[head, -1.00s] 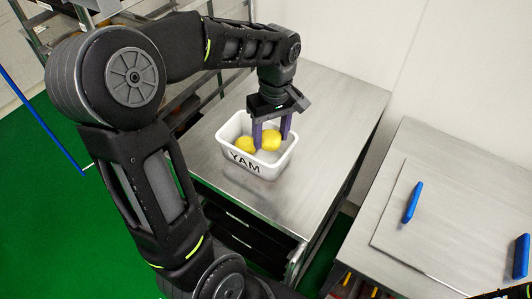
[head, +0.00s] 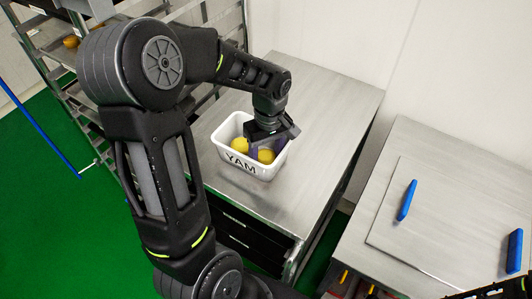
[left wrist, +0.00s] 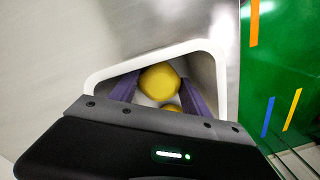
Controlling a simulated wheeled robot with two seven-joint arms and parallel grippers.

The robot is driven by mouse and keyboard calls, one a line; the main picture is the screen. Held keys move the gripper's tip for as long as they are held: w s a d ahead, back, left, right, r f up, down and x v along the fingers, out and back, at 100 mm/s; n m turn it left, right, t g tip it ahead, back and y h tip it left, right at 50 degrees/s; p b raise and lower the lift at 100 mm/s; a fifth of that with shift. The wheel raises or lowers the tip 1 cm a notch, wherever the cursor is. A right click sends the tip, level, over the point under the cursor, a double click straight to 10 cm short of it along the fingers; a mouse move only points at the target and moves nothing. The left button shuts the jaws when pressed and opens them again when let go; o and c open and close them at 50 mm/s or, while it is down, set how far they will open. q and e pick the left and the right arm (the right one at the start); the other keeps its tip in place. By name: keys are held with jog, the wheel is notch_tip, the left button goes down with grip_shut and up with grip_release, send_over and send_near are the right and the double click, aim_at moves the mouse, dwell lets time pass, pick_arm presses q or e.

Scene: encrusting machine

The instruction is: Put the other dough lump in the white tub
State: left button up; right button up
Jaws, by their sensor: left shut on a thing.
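The white tub (head: 236,173), marked YAM, stands on the steel table. One yellow dough lump (head: 239,145) lies in its left part. My left gripper (head: 268,150) points down into the tub, its purple fingers shut on another yellow lump (head: 266,156), low inside the tub and close to the first. In the left wrist view one lump (left wrist: 158,82) shows between the fingers; a second (left wrist: 172,107) is mostly hidden by the gripper body. Whether the held lump touches the tub floor I cannot tell.
The steel table (head: 325,100) is clear around the tub. A rack (head: 70,60) with trays and a yellow-orange item stands behind my left arm.

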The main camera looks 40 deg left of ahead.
aim_at(268, 154)
pick_arm(q)
jog(key=shift+f, duration=0.2)
jog(key=o, duration=1.2)
jog(key=shift+r, duration=0.1)
jog(key=shift+c, duration=0.2)
notch_tip(268, 154, up, 12)
jog(key=shift+w+r+b, duration=0.15)
jog(key=shift+w+b, duration=0.1)
jog(key=shift+b, duration=0.15)
jog(key=shift+d, duration=0.1)
